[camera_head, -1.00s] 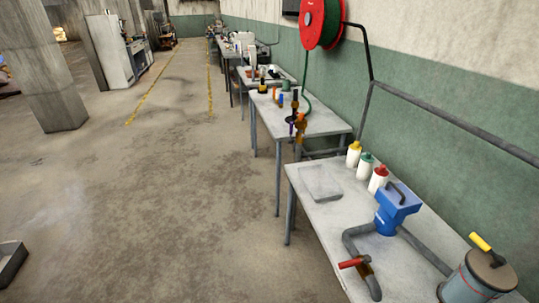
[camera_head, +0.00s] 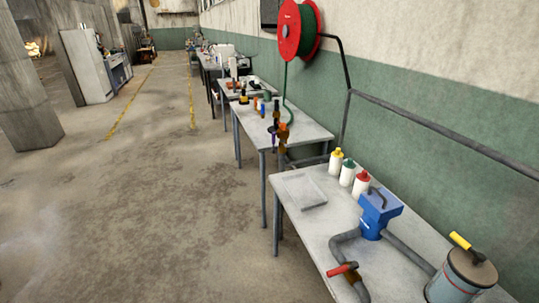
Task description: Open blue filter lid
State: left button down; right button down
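The blue filter (camera_head: 373,221) stands on the near table at the right, joined to grey pipes. Its lid (camera_head: 381,202) is the wide blue top with a dark handle on it, and it looks shut. Neither of my grippers shows in the head view.
The near table (camera_head: 317,229) also holds a flat grey tray (camera_head: 301,190), several bottles (camera_head: 347,173), a red-handled valve (camera_head: 342,269) and a grey-blue canister (camera_head: 459,280) with a yellow handle. A wall stands behind. The floor (camera_head: 150,215) to the left is clear.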

aim_at(380, 204)
jog(key=i+j+z, duration=0.1)
jog(key=z, duration=1.5)
jog(key=i+j, duration=0.05)
